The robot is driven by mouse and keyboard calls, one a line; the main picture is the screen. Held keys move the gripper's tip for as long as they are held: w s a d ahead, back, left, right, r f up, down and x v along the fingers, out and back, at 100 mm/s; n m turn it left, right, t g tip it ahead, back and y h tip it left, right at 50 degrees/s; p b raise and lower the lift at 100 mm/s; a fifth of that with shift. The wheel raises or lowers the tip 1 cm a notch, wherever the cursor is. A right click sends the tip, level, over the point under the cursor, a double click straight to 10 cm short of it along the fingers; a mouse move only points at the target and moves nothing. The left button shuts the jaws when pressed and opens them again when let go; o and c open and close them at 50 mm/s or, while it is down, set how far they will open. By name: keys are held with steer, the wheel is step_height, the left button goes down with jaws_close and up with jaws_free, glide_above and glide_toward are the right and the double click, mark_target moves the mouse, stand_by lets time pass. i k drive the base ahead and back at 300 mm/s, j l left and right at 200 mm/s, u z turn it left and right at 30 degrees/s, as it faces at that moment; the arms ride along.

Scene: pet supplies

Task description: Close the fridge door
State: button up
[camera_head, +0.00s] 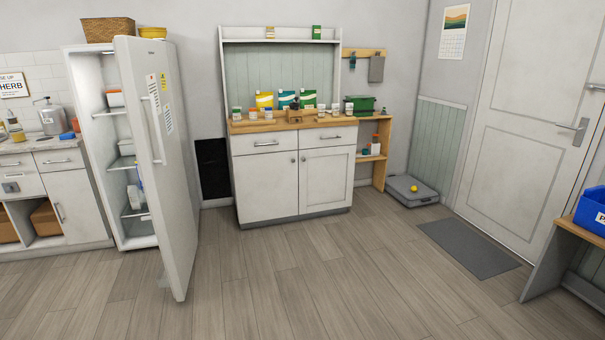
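A tall white fridge (82,150) stands at the left against the back wall. Its door (160,210) is open wide and juts out toward me, hinged on the fridge's right side. The door carries a long vertical handle (155,130) and a few paper notes. Inside, shelves hold white containers, a box with an orange-red lid (115,98) and a bottle (134,196). My gripper is not in view.
A wooden-topped cabinet (292,178) with bags and jars stands right of the fridge. A counter (38,147) is at the left. The central floor is clear.

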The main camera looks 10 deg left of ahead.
mark_target(142, 63)
steer(key=i+u, duration=0.15)
steer(key=i, duration=0.35)
steer(key=i+u, duration=0.15)
steer(key=i, duration=0.35)
steer(key=i+l+u, duration=0.1)
steer(key=i, duration=0.35)
steer(key=i+l+u, duration=0.15)
steer(key=i, duration=0.35)
steer(key=i+j+u, duration=0.25)
steer(key=i, duration=0.15)
steer(key=i+j+u, duration=0.25)
steer(key=i, duration=0.15)
steer(key=i+u, duration=0.25)
steer(key=i, duration=0.15)
steer(key=i+j+u, duration=0.1)
steer(key=i, duration=0.35)
